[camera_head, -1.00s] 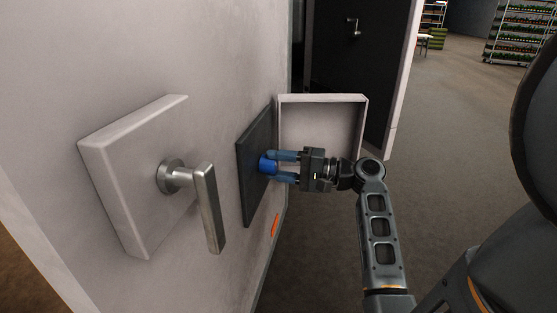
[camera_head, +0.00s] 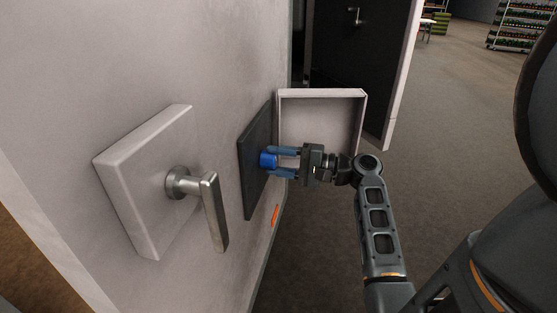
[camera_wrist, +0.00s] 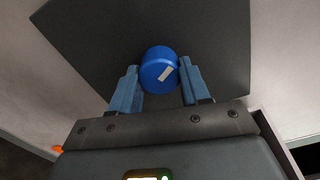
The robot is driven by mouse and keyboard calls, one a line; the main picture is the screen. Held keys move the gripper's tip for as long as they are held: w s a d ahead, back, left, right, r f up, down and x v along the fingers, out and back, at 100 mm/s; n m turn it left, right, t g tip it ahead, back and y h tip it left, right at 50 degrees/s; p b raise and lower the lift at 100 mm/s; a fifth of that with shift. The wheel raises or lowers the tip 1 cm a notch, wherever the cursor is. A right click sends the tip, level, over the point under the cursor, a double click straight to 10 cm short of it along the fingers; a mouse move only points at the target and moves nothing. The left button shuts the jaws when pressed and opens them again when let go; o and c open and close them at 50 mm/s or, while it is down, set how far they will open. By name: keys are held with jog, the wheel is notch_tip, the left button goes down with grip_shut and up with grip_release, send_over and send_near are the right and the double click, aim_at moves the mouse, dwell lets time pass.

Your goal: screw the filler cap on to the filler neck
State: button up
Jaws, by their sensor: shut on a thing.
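The blue filler cap (camera_head: 268,160) is between the blue fingers of my gripper (camera_head: 276,161), in front of a dark square panel (camera_head: 256,190) on the pale wall. In the wrist view the cap (camera_wrist: 158,66) shows its round outer face with a pale mark, and the fingertips of my gripper (camera_wrist: 160,76) close on its sides. The dark panel (camera_wrist: 90,30) fills the background behind it. The filler neck is hidden behind the cap. I cannot tell whether the cap touches the neck.
A metal lever handle (camera_head: 212,205) on a pale square plate (camera_head: 140,180) juts out at the left. An open pale box-like door (camera_head: 322,93) stands just behind my gripper. An orange mark (camera_head: 275,215) is low on the wall. Open floor (camera_head: 450,130) lies to the right.

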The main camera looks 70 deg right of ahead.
jog(key=shift+m+p, duration=1.5)
jog(key=shift+p, duration=1)
jog(key=shift+m+p, duration=0.9)
jog(key=shift+p, duration=0.45)
jog(key=shift+f, duration=0.1)
jog(key=shift+m+p, duration=0.5)
jog(key=shift+p, duration=0.35)
jog(key=shift+m+p, duration=1.5)
jog(key=shift+p, duration=0.5)
jog(key=shift+m, duration=0.7)
